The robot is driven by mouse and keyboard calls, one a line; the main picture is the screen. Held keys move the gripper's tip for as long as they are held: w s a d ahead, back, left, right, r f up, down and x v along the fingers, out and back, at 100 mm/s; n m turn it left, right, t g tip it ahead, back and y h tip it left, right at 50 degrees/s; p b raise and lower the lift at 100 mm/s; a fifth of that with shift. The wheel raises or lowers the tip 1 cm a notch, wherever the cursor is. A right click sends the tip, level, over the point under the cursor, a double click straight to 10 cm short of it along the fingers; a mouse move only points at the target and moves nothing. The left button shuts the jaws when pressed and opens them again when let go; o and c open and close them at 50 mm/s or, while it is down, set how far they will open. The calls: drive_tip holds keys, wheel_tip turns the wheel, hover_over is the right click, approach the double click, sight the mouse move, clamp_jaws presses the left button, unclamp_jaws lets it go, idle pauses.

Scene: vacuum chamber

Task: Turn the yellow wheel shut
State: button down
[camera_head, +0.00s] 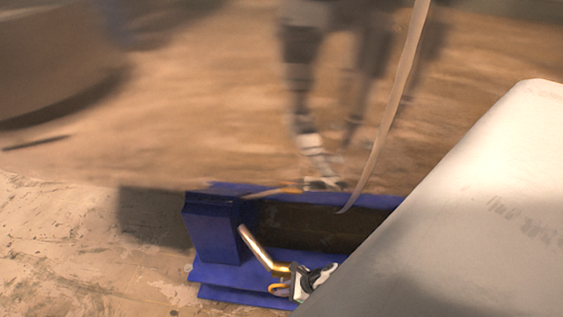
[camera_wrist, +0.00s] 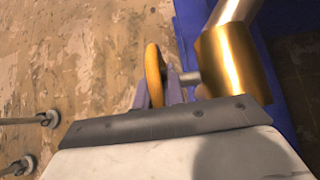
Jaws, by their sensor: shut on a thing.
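The yellow wheel (camera_wrist: 155,76) shows edge-on in the wrist view, as a small thick disc on a short grey stem. The stem joins a brass valve body (camera_wrist: 232,60) with a silvery pipe (camera_wrist: 236,10) leading up from it. My gripper (camera_wrist: 157,92) is shut on the wheel, with one finger on each side of it. In the head view the wheel (camera_head: 278,288) is small and partly covered by my gripper (camera_head: 290,285). It sits at the lower end of the slanting pipe (camera_head: 257,247), in front of a blue beam.
The blue beam (camera_head: 215,235) runs along the foot of a brown reflective wall (camera_head: 200,90), which mirrors a blurred figure. A pale hose (camera_head: 388,115) hangs down to the beam. Worn floor (camera_head: 80,250) lies clear at the left. Two small round-ended rods (camera_wrist: 48,119) show in the wrist view.

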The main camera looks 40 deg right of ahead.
drive_tip(key=shift+t+y, duration=0.3)
idle(0.4)
drive_tip(key=c, duration=1.5)
unclamp_jaws()
drive_tip(key=v, duration=1.3)
drive_tip(key=shift+s+d+r, duration=0.2)
drive_tip(key=shift+d, duration=0.05)
drive_tip(key=shift+s, duration=0.1)
